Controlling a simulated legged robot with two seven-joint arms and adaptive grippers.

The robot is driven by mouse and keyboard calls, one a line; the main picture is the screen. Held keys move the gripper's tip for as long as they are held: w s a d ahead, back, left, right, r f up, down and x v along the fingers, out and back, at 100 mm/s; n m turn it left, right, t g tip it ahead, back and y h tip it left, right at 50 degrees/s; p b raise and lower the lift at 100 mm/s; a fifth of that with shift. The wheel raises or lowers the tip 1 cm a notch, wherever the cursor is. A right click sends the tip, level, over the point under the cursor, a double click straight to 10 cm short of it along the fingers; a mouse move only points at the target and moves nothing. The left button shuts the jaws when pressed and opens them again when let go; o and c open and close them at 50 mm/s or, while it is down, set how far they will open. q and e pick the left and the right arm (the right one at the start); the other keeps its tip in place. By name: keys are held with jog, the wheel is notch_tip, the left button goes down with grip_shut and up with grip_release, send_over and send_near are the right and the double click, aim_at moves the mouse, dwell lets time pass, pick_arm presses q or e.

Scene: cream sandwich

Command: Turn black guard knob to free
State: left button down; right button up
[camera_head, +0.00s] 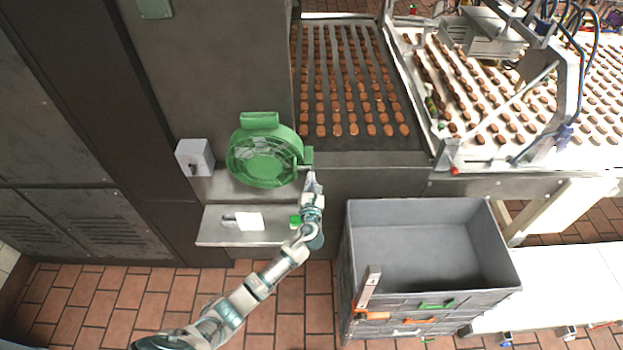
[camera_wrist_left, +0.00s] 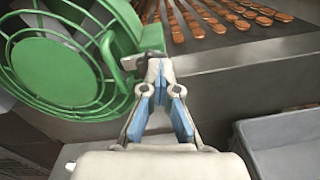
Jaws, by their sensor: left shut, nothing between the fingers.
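The green round guard (camera_head: 262,155) with a mesh front is fixed at the machine's side in the head view. It also fills the upper left of the left wrist view (camera_wrist_left: 62,62). A small dark knob (camera_wrist_left: 132,62) shows at the guard's right edge in the left wrist view, partly hidden by my fingertips. Its turned position cannot be told. My left gripper (camera_head: 311,177) is just right of the guard's edge. In the left wrist view its fingertips (camera_wrist_left: 158,64) are together, beside or against the knob, with nothing held between them. My right gripper is out of view.
A grey switch box (camera_head: 194,157) is left of the guard. A metal shelf (camera_head: 211,233) below holds a white item and a green block. A grey crate (camera_head: 430,222) stands right of my arm. Conveyors with rows of brown biscuits (camera_head: 350,85) run behind.

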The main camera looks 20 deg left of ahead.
pick_arm(q)
jog(key=shift+a+r+y, duration=0.15)
jog(key=shift+a+y, duration=0.15)
jog(key=shift+a, duration=0.45)
jog(key=c, duration=1.6)
grip_release()
jog(key=shift+a, duration=0.1)
jog(key=shift+c, duration=0.2)
jog(key=o, duration=0.4)
jog(key=shift+r, duration=0.1)
jog(key=shift+o, duration=1.3)
jog(key=p+v, duration=0.4)
jog(key=v, duration=1.5)
jog(key=shift+s+d+p, duration=0.2)
jog(key=shift+d+p, duration=0.15)
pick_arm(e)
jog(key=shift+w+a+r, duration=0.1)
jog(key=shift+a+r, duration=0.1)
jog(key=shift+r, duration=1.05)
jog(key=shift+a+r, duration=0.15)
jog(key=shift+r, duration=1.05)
